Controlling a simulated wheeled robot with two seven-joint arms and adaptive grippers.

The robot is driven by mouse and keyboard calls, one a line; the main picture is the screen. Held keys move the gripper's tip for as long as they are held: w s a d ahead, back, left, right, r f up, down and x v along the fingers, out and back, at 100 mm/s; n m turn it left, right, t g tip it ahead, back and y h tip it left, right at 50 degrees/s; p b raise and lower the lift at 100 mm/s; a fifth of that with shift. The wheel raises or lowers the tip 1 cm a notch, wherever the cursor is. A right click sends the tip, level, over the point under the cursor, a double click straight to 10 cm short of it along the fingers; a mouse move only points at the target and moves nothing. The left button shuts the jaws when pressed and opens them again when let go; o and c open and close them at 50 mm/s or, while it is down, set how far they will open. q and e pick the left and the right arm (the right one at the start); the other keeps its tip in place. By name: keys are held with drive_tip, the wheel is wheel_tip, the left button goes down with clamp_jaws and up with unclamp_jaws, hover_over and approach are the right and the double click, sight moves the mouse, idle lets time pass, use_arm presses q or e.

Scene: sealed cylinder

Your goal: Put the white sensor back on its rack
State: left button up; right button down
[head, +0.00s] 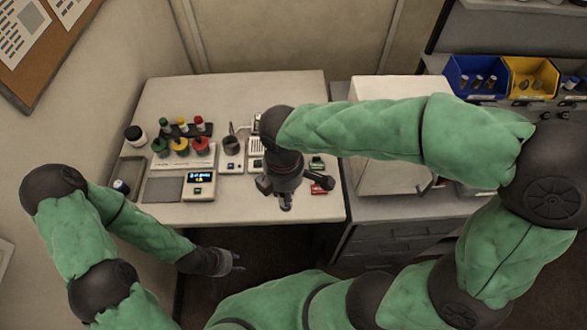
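I cannot pick out the white sensor with certainty. A small white device with a dark round top (232,150) stands near the middle of the table, left of my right gripper. My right gripper (286,205) points down over the table's front right part. Its wrist and arm hide what is under and behind it, and whether it holds anything is unclear. My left gripper (238,262) is off the table, below its front edge, with its fingers apart and empty.
A scale with a lit display (199,186) sits at the front of the table (240,213). A black jar (134,135) stands at the left. Small green (317,162) and red (322,186) items lie right of my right gripper. Blue (470,78) and yellow (530,78) bins stand at right.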

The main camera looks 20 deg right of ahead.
drive_tip(key=shift+w+d+f+b, duration=0.55)
drive_tip(key=shift+w+f, duration=1.6)
drive_tip(key=shift+w, duration=0.05)
drive_tip(key=shift+w+d+f+b, duration=0.55)
drive_tip(key=shift+w+f, duration=1.55)
drive_tip(key=shift+w, duration=0.15)
drive_tip(key=shift+w+d+f+b, duration=0.55)
drive_tip(key=shift+w+f, duration=1.6)
drive_tip(key=shift+w, duration=0.05)
drive_tip(key=shift+f, duration=0.1)
drive_tip(key=c, duration=0.9)
unclamp_jaws()
drive_tip(key=shift+f, duration=0.1)
drive_tip(key=shift+c, duration=0.2)
wheel_tip(320, 180, up, 12)
drive_tip(key=p, duration=0.2)
drive_tip(key=shift+r+p, duration=0.2)
drive_tip(key=shift+p, duration=0.15)
